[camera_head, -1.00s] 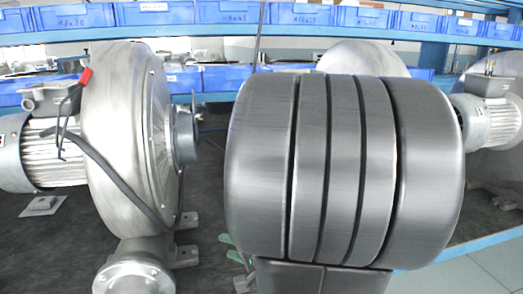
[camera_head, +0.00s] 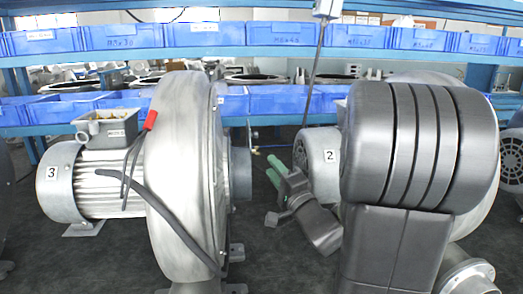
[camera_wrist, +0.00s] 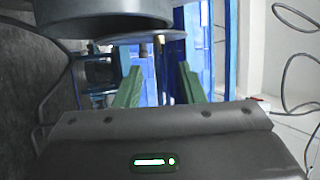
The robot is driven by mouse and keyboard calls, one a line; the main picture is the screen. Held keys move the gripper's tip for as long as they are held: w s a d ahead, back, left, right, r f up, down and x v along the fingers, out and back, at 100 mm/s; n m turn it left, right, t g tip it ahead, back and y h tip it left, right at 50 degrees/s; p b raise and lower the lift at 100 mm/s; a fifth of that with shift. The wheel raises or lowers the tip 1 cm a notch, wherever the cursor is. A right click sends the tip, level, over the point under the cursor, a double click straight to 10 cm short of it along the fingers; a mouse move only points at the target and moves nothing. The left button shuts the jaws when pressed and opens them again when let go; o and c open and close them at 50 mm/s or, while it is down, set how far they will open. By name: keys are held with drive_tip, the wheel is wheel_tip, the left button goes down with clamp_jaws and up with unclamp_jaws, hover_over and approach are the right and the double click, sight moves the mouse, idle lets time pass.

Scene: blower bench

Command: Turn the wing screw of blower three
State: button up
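Blower three (camera_head: 185,180) stands at the left in the head view, a silver round housing with a "3" on its motor (camera_head: 52,172). A grey round collar (camera_head: 240,174) faces right from its housing. A small brass-tipped part (camera_head: 255,152) shows beside the collar, too small to identify surely as the wing screw. My gripper (camera_head: 273,173) has green fingers and is right of the collar, apart from it. In the wrist view, my gripper (camera_wrist: 160,88) has its fingers spread, with nothing held. A thin brass-coloured pin (camera_wrist: 161,58) shows beyond them, under a disc rim (camera_wrist: 150,37).
Blower two (camera_head: 318,160) stands behind my arm, partly hidden. Blue bins (camera_head: 195,35) line the shelf at the back. A dark cable (camera_head: 165,215) crosses blower three's housing. Dark bench surface (camera_head: 110,262) is free at the front left.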

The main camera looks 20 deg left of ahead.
sight(256, 151)
drive_tip(key=p+x, duration=0.1)
drive_tip(key=x, duration=0.6)
drive_tip(key=shift+a, duration=0.15)
drive_tip(key=shift+r, duration=0.1)
clamp_jaws()
